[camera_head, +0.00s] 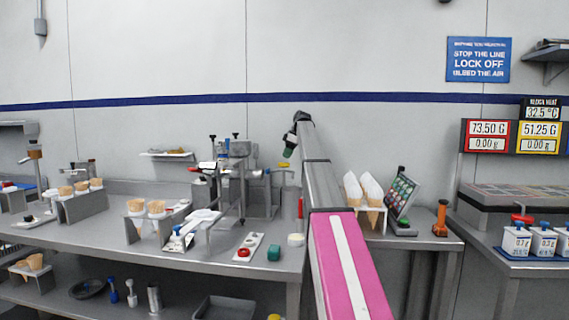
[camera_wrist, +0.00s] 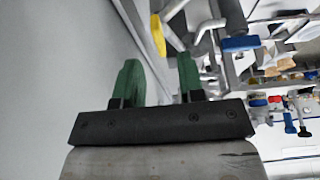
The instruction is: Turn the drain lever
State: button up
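My gripper (camera_wrist: 160,78) has two green fingers, spread apart with nothing between them in the wrist view. In the head view my gripper (camera_head: 289,152) hangs at the end of my arm, above the back of the steel bench. A yellow lever handle (camera_wrist: 158,35) lies just beyond the fingertips, apart from them. It seems to be the yellow piece (camera_head: 283,166) at the machine's right side in the head view. A blue handle (camera_wrist: 240,43) sits further right on a pipe. No label shows which handle is the drain lever.
The steel machine (camera_head: 260,190) stands at the back of the bench, near the wall. Cones in a holder (camera_head: 365,203) and a tilted panel (camera_head: 401,195) stand to its right.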

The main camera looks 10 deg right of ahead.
aim_at(284, 165)
jog(key=x, duration=0.4)
jog(key=shift+f, duration=0.2)
grip_shut()
